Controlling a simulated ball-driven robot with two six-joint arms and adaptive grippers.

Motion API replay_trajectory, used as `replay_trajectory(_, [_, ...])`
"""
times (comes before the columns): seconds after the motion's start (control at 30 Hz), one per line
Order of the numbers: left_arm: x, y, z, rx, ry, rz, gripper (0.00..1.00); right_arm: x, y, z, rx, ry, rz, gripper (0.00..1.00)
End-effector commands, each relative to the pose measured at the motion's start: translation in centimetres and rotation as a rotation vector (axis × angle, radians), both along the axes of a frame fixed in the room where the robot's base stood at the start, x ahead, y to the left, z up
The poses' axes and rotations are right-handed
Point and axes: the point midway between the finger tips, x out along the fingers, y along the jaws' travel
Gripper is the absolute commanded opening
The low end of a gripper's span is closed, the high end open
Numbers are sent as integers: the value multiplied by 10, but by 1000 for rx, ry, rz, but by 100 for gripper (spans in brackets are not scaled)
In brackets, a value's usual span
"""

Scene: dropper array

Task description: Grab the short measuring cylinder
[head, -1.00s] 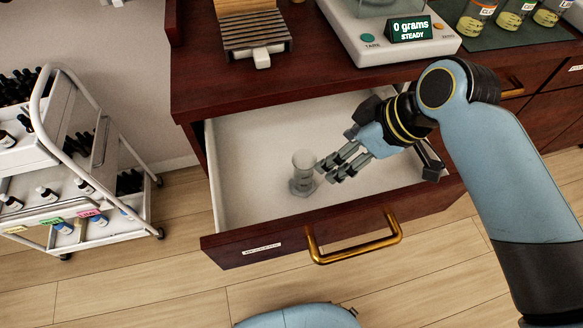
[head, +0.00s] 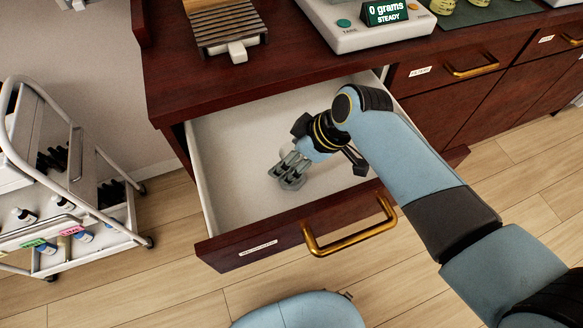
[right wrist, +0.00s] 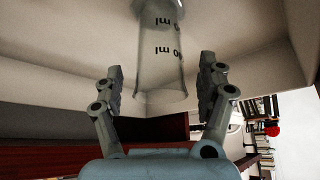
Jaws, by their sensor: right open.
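The short measuring cylinder (right wrist: 160,55) is a clear, greyish vessel with dark "ml" markings. In the right wrist view it lies between the two open fingers of my right gripper (right wrist: 160,88), with a visible gap on each side. In the head view my right gripper (head: 288,168) is low in the open drawer (head: 235,140) and covers most of the cylinder. My left gripper is not in view.
The drawer's front panel with its brass handle (head: 350,235) stands nearest. Above are the wooden counter, a slatted wooden block (head: 225,25) and a scale (head: 360,22) reading 0 grams. A white trolley (head: 75,190) with bottles stands at the left. The rest of the drawer looks empty.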

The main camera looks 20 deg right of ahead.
Motion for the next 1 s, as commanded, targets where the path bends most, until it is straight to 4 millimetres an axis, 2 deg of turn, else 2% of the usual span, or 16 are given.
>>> replay_trajectory(0.13, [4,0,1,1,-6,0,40,0,0,0,0,0,0,74])
replay_trajectory(0.17, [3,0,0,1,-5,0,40,0,0,0,0,0,0,72])
replay_trajectory(0.7, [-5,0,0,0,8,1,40,0,0,0,0,1,-1,1])
replay_trajectory(1.0, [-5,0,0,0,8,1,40,0,0,2,0,0,0,0])
